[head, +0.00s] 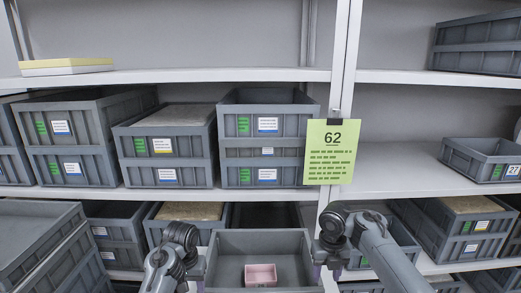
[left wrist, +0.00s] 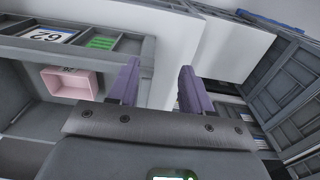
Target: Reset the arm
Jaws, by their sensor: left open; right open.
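My left arm comes in at the bottom of the head view, and its gripper (head: 197,280) is mostly hidden by the arm there. In the left wrist view the left gripper (left wrist: 158,88) shows two purple fingers apart with nothing between them. My right gripper (head: 322,272) is at the bottom right of the middle crate, largely hidden behind its own wrist. A grey crate (head: 260,241) sits between the two arms. A small pink box (head: 261,275) is inside it. The pink box (left wrist: 72,82) also shows in the left wrist view, left of the fingers.
Grey shelves carry stacked grey crates (head: 165,143) behind the arms. A green sign (head: 332,150) marked 62 hangs on the upright. A yellow and white box (head: 66,66) lies on the upper left shelf. Closely stacked crates (head: 35,240) stand at lower left.

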